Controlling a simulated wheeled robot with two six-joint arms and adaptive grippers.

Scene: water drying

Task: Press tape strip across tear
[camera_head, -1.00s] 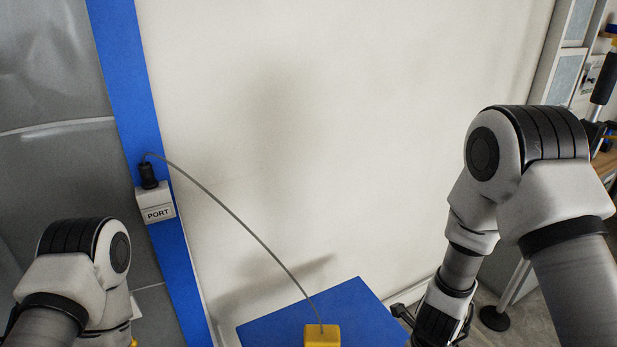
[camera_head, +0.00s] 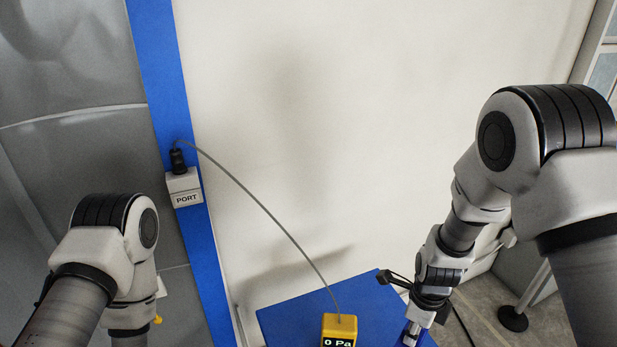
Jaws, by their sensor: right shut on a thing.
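A grey sheet (camera_head: 70,140) fills the left side, beside a blue upright strip (camera_head: 160,80). I can make out no tear on the part that shows. A small white patch (camera_head: 161,288) shows beside my left arm; I cannot tell whether it is tape. My right gripper (camera_head: 411,333) is at the bottom edge, at the right side of a blue tabletop, partly cut off. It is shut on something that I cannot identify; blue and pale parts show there. My left arm stands in front of the sheet, and its gripper is out of view.
A white box marked PORT (camera_head: 184,188) on the blue strip holds a black plug (camera_head: 178,160). A thin grey line (camera_head: 262,218) arcs from it to a yellow meter (camera_head: 339,328) reading 0 Pa on the blue tabletop (camera_head: 290,315). A pale wall (camera_head: 380,120) stands behind.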

